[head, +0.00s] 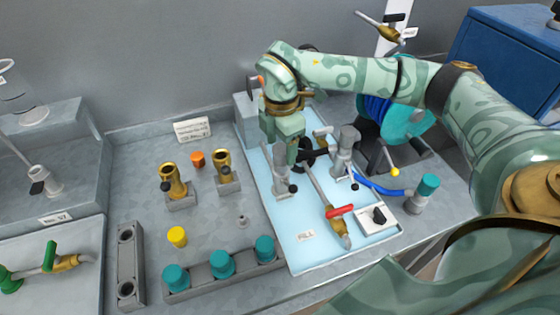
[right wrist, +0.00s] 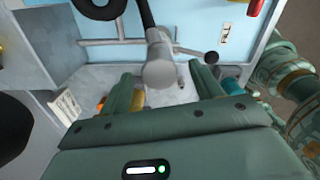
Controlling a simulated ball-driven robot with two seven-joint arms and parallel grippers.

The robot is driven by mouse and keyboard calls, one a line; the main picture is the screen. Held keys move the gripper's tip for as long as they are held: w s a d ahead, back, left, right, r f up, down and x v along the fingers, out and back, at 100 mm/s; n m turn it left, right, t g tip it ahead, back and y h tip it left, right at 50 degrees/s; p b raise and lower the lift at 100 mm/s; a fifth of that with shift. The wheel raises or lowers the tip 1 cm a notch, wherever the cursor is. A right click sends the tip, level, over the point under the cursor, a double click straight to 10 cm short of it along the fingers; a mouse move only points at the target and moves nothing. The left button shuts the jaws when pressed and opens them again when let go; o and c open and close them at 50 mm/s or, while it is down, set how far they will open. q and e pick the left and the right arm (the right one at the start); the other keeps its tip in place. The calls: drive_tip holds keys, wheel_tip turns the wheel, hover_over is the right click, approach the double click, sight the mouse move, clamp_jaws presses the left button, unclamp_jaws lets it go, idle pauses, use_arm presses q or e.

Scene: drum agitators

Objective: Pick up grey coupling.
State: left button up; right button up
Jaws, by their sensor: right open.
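My right gripper (head: 288,152) is open and points down over the left part of the pale blue tray (head: 318,250). A grey upright fitting (head: 281,182), probably the grey coupling, stands just below its fingers; its top is partly hidden by them. In the right wrist view, a grey cylindrical piece (right wrist: 160,64) shows between and ahead of the two spread fingers of the right gripper (right wrist: 163,85). I cannot tell whether the fingers touch it. A second grey upright fitting (head: 345,148) stands further right on the tray. My left gripper is not in view.
A pipe with a red-handled valve (head: 340,211) and a switch box (head: 377,216) lie right of the gripper. A blue hose (head: 378,187) runs to a teal-capped fitting (head: 427,187). Brass couplings (head: 172,180) and a teal-capped rack (head: 222,265) stand left.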

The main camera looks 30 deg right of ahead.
sight(281, 159)
drive_tip(key=shift+f, duration=0.4)
wheel_tip(281, 159, down, 5)
drive_tip(key=shift+d+r+b, duration=0.1)
drive_tip(key=shift+r+b, duration=0.1)
drive_tip(key=shift+b, duration=0.3)
drive_tip(key=c, duration=1.3)
drive_tip(key=shift+r, duration=0.1)
drive_tip(key=shift+r, duration=0.4)
wheel_tip(281, 159, up, 2)
drive_tip(key=shift+w+r+p, duration=0.1)
drive_tip(key=shift+r+p, duration=0.1)
drive_tip(key=shift+p, duration=0.2)
drive_tip(key=s+a+r, duration=0.2)
drive_tip(key=s+r, duration=0.1)
drive_tip(key=s, duration=0.1)
drive_tip(key=s+a+r+p, duration=0.1)
drive_tip(key=s+a+r, duration=0.1)
drive_tip(key=s+r, duration=0.1)
drive_tip(key=s+a+r, duration=0.2)
drive_tip(key=s+r, duration=0.1)
drive_tip(key=s, duration=0.2)
drive_tip(key=shift+s+a+r+p, duration=0.25)
drive_tip(key=shift+a+r+p, duration=0.05)
drive_tip(key=shift+r, duration=0.1)
